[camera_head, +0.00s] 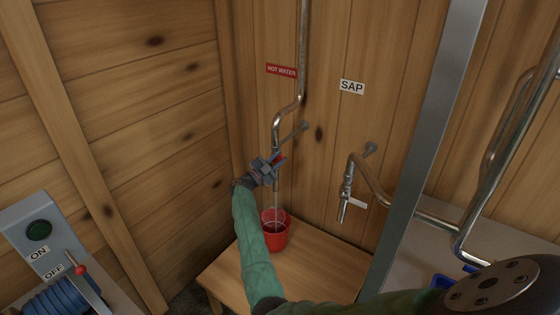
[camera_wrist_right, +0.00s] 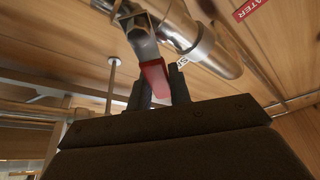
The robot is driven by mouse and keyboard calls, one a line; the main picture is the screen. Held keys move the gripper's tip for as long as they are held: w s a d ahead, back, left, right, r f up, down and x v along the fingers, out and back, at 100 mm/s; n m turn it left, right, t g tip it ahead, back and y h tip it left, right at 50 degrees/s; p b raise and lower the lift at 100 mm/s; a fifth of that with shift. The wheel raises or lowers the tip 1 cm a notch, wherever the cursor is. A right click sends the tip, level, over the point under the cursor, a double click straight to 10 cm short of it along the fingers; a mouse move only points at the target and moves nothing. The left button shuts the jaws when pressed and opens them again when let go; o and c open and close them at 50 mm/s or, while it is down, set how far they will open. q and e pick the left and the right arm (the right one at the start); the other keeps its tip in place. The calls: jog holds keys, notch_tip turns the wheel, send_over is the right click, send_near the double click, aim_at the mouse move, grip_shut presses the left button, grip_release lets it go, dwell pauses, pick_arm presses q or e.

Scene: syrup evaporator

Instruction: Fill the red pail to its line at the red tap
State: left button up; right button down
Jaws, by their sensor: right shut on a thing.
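The red pail (camera_head: 275,240) stands upright on the wooden bench, below the tap under the HOT WATER sign. The tap's red lever (camera_head: 280,160) also shows in the right wrist view (camera_wrist_right: 155,78), between my fingers. My right gripper (camera_head: 270,167) is shut on this lever. A thin pale line runs down from the spout into the pail; I cannot tell spout from water there. The level in the pail and its line are too small to make out. My left gripper is in neither view.
The SAP sign (camera_head: 352,87) is above a second tap (camera_head: 345,200) to the right. A metal post (camera_head: 425,150) stands in front of the right side. The wooden bench (camera_head: 325,272) is bare right of the pail. A switch box (camera_head: 40,240) with a red-knobbed lever is at lower left.

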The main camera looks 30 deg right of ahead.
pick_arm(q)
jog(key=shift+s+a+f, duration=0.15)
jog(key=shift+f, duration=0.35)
pick_arm(e)
jog(key=shift+w+a+r+n+t, duration=0.15)
jog(key=shift+n+t, duration=0.25)
jog(key=shift+n, duration=0.2)
jog(key=c, duration=1.3)
grip_release()
jog(key=shift+a+f, duration=0.2)
jog(key=shift+a, duration=0.05)
pick_arm(q)
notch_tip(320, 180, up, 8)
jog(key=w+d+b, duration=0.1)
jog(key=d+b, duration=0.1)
jog(key=b, duration=0.1)
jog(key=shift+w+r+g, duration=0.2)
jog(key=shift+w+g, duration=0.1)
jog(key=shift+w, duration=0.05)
pick_arm(e)
jog(key=shift+v, duration=3.55)
